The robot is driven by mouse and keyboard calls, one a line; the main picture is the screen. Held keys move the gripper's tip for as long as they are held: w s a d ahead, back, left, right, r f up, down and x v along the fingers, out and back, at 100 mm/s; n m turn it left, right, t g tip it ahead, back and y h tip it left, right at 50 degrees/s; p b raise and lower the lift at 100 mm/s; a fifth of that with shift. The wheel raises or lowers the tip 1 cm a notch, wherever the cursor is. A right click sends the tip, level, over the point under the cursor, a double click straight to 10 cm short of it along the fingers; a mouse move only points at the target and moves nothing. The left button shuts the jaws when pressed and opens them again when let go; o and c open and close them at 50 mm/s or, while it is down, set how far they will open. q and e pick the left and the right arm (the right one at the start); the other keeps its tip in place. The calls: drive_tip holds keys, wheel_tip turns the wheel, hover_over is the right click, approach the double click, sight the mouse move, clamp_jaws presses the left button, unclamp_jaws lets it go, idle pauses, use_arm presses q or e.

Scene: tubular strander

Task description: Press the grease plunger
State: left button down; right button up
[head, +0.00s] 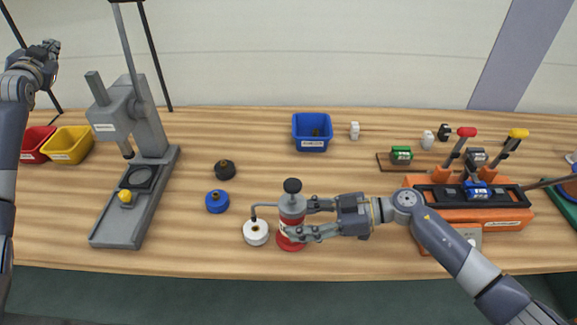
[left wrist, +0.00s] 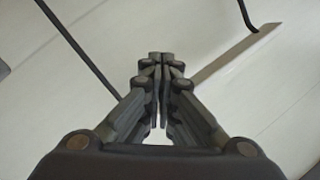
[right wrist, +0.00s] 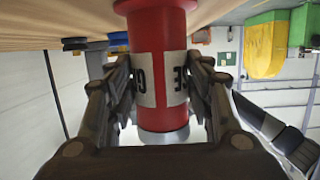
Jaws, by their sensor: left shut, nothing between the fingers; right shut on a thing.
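The grease dispenser (head: 291,215) is a red and grey cylinder standing upright near the front of the table. Its black plunger knob (head: 292,186) is on top, and a thin grey spout bends left over a round white pot (head: 256,233). My right gripper (head: 300,220) is shut around the dispenser body from the right. My left gripper (head: 48,48) is shut and empty, raised at the far left, away from the dispenser. The left wrist view shows its fingers (left wrist: 160,90) together.
A grey press (head: 140,120) stands at left, beside yellow (head: 70,146) and red (head: 36,142) bins. A blue cap (head: 217,201) and black cap (head: 224,169) lie left of the dispenser. A blue bin (head: 312,124) stands behind; an orange lever unit (head: 420,183) is at right.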

use_arm(q)
drive_tip(key=s+d+r+m+t+h, duration=0.1)
drive_tip(key=d+r+m+t+h, duration=0.15)
drive_tip(key=d+r, duration=0.6)
drive_tip(key=s+d+r+m+t+h, duration=0.15)
drive_tip(key=d+r+h, duration=0.3)
drive_tip(key=r, duration=0.75)
drive_tip(key=s+d+r+m+t+h, duration=0.1)
drive_tip(key=d+r+t+h, duration=0.2)
drive_tip(key=d+r, duration=0.6)
drive_tip(key=s+d+f+m+g+h, duration=0.1)
drive_tip(key=d+f+m+g+h, duration=0.3)
drive_tip(key=d+f, duration=0.45)
drive_tip(key=s+d+f+m+g+h, duration=0.1)
drive_tip(key=s+d+f+g+h, duration=0.15)
drive_tip(key=d+f+g, duration=0.6)
drive_tip(key=s+d+f+m+g+y, duration=0.1)
drive_tip(key=s+d+f+m+g, duration=0.1)
drive_tip(key=s+d+f+g, duration=0.3)
drive_tip(key=s+d+f+m+g, duration=0.2)
drive_tip(key=s+d+f+g, duration=0.4)
drive_tip(key=s, duration=0.7)
wheel_tip(320, 180, down, 4)
drive_tip(key=shift+s+d+f+m+y, duration=0.25)
drive_tip(key=shift+d+m+y, duration=0.1)
drive_tip(key=shift+d, duration=0.65)
